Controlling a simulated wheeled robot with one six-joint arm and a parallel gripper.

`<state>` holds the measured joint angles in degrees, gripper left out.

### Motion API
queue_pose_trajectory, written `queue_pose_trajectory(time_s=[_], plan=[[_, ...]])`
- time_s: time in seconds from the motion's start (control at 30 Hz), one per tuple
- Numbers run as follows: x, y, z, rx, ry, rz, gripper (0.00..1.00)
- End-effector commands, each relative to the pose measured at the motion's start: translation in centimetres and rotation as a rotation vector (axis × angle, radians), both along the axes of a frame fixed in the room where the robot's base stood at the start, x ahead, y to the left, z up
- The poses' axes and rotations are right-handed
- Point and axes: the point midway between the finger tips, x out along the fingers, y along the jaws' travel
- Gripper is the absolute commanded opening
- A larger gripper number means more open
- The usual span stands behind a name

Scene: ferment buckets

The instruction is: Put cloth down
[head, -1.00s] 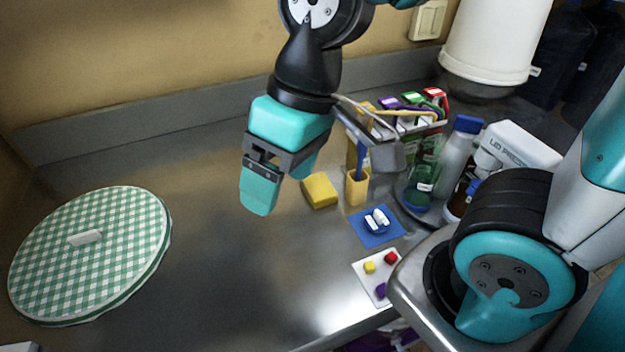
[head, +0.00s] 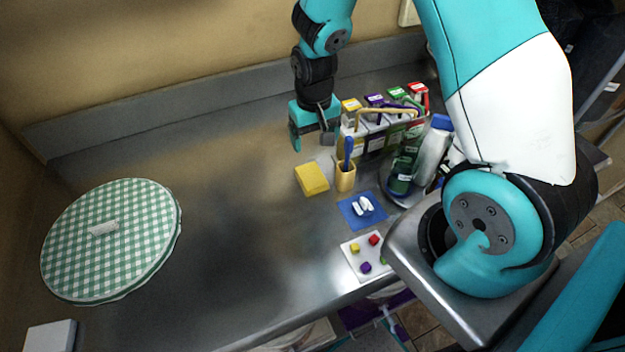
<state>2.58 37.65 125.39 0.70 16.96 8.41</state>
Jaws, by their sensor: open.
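A round green-and-white checked cloth (head: 75,235) lies flat over a round top at the left of the counter, with a small pale block (head: 103,229) on it. My gripper (head: 313,136) points down near the back of the counter, left of the carton row. Its fingers look apart, and I see no cloth between them. It is well to the right of the checked cloth. A yellow block, perhaps a sponge or folded cloth (head: 312,179), lies on the counter in front of it. A blue square, perhaps a cloth (head: 350,213), lies further forward under small white pieces (head: 363,206).
Cartons (head: 384,127) with coloured tops stand right of my gripper. A yellow cup (head: 345,179) holds a blue-handled tool. Bottles (head: 407,162) stand on a round tray. A white board (head: 354,265) holds small coloured pieces. The counter middle (head: 230,220) is clear.

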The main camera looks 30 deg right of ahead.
Motion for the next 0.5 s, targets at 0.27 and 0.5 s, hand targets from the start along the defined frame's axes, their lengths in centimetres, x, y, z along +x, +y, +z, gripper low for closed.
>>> queue_pose_trajectory(time_s=[0.27, 0.5], plan=[[0.0, -0.1, -6.6, 0.001, 0.000, -0.002, 0.81], [0.0, -0.2, -9.3, 0.001, -0.001, -0.004, 0.81]])
